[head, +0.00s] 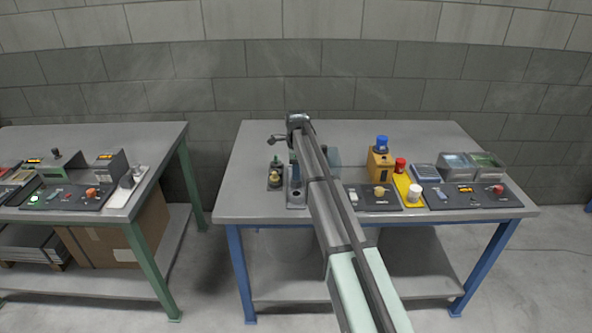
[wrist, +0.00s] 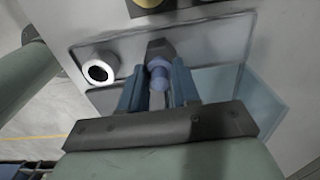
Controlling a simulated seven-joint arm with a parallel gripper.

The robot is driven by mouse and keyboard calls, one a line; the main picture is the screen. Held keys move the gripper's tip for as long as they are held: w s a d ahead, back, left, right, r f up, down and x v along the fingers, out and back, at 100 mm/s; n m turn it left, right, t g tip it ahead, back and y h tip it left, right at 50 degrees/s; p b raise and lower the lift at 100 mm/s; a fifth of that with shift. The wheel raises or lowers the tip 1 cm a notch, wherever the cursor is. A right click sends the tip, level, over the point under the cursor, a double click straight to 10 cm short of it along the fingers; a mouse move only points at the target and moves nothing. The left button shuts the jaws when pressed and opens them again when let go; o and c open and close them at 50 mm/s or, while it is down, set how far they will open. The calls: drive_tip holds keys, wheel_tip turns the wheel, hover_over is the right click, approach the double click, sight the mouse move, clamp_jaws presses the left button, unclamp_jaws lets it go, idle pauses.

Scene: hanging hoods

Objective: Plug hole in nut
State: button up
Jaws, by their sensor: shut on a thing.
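My gripper (wrist: 158,88) shows in the wrist view with its two blue fingers closed on a small bluish rounded plug (wrist: 158,73). A dark, angular piece that looks like the nut (wrist: 160,48) is directly beyond the plug. I cannot tell whether the plug touches it or is inside its hole. A white ring with a dark hole (wrist: 98,70) is to the left on the same grey plate (wrist: 215,40). In the head view my gripper (head: 295,175) is low over the left part of the right-hand table, partly hidden by my arm.
A translucent bluish box (wrist: 240,95) stands close to the right of my gripper in the wrist view. A small base with a brass knob (head: 275,177) is left of the plate.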

drive_tip(key=shift+f, duration=0.25)
drive_tip(key=o, duration=1.1)
drive_tip(key=shift+o, duration=0.2)
drive_tip(key=o, duration=0.4)
drive_tip(key=shift+o, duration=0.2)
drive_tip(key=shift+r, duration=3.5)
